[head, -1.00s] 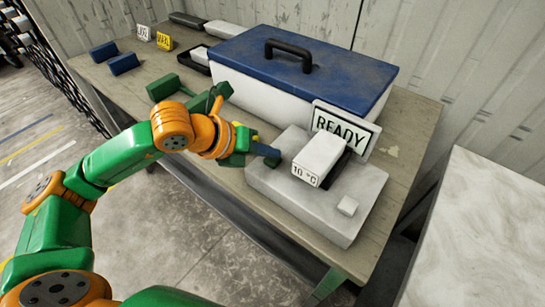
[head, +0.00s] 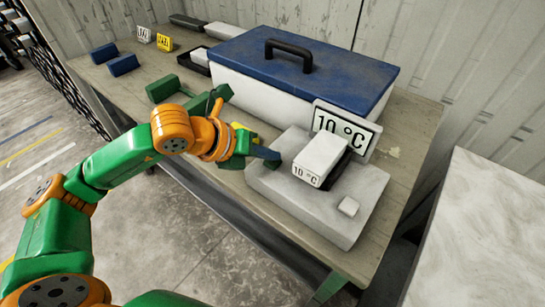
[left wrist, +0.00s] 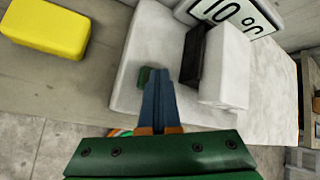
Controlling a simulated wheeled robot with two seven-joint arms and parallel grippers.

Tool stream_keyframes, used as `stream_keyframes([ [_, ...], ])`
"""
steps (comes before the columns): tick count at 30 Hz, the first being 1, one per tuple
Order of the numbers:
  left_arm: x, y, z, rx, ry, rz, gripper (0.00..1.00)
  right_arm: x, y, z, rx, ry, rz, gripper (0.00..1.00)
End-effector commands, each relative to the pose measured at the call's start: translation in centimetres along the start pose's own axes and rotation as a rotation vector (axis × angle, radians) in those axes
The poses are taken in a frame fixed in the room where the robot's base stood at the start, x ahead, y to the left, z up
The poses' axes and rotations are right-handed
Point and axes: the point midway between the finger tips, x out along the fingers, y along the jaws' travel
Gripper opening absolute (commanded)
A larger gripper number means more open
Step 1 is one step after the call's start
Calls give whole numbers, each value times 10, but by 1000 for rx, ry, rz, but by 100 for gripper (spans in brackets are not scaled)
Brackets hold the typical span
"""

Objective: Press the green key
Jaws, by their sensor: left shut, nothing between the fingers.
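The grey-white device (head: 320,220) sits at the front of the bench. A small green key (left wrist: 144,76) shows on it in the left wrist view, partly covered by my fingers; my gripper hides it in the head view. My left gripper (head: 270,156) is shut and empty, its blue fingertips low over the device's left part. In the left wrist view the fingertips (left wrist: 159,74) overlap the key's right side; I cannot tell whether they touch it. A sign (head: 345,128) behind the device reads "10 °C". My right gripper is not in view.
A white box with a blue lid (head: 310,65) stands behind. A yellow block (left wrist: 45,28) lies left of the device. Several smaller blocks lie farther left.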

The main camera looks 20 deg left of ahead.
Motion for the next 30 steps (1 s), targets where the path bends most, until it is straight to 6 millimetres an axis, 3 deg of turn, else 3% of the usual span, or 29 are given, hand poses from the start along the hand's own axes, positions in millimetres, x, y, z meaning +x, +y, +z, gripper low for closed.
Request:
stream_keyframes([
  [22,-14,-10,10,0,1,0,0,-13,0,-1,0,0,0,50],
  [30,-32,-23,24,0,-1,-1,0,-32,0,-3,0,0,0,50],
])
